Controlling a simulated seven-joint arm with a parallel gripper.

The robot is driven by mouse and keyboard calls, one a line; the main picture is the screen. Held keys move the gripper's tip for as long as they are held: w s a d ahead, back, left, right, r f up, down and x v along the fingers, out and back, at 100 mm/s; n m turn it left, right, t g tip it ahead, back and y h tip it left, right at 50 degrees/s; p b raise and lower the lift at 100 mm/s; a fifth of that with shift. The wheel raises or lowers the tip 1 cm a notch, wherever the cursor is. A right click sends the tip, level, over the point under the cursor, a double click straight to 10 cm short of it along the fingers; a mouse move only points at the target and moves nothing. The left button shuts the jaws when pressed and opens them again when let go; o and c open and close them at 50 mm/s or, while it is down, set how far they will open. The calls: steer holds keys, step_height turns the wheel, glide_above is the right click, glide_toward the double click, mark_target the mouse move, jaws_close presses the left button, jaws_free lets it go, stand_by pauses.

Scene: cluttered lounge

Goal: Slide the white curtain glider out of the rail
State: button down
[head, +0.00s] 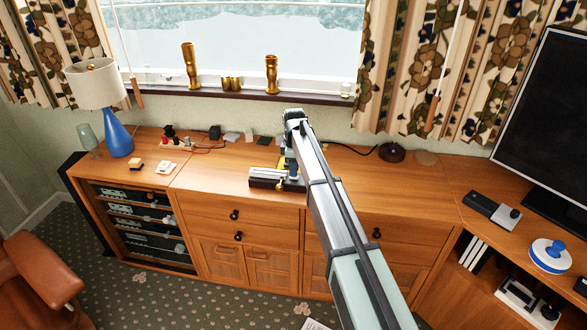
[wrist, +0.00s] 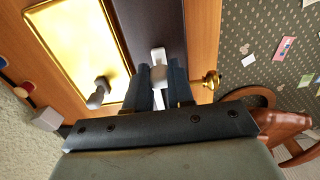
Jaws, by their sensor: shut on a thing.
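The white curtain glider (wrist: 158,56) sits between my fingertips in the wrist view, over the dark brown block (wrist: 150,22). My gripper (wrist: 161,74) is shut on it. The fingers hide its lower part, and I cannot tell how much of it is inside a rail. In the head view my gripper (head: 291,178) is low over the wooden cabinet top, at the dark block (head: 265,181). My arm hides part of the block, and the glider cannot be made out there.
A gold plate (wrist: 80,50) with a grey knob lies left of the block in the wrist view, and a brass knob (wrist: 211,79) is right of it. Small items and cables line the cabinet's back.

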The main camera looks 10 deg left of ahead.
steer(key=shift+r, duration=3)
